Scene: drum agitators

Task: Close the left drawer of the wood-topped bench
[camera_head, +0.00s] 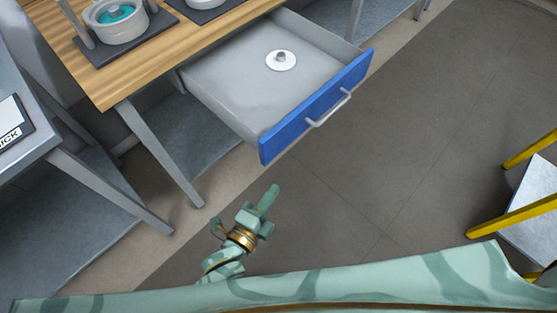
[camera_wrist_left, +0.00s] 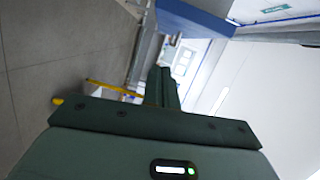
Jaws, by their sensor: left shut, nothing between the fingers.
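The wood-topped bench (camera_head: 165,45) is at the upper left of the head view. One drawer (camera_head: 225,90) of it stands pulled far out, with grey walls, a blue front (camera_head: 315,105) and a pale bar handle (camera_head: 330,108). A white disc with a grey knob (camera_head: 281,60) lies inside the drawer. My left gripper (camera_head: 271,192) is shut and empty, below the drawer front in the picture and apart from it. The left wrist view shows its closed fingers (camera_wrist_left: 161,84), with a blue panel (camera_wrist_left: 195,18) beyond that looks like the drawer front. My right gripper is out of view.
A pot with teal contents (camera_head: 117,18) stands on a dark plate on the bench. Another grey bench (camera_head: 35,135) is at the left. A yellow-legged stand (camera_head: 515,210) is at the right. The dark floor (camera_head: 400,140) between is clear.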

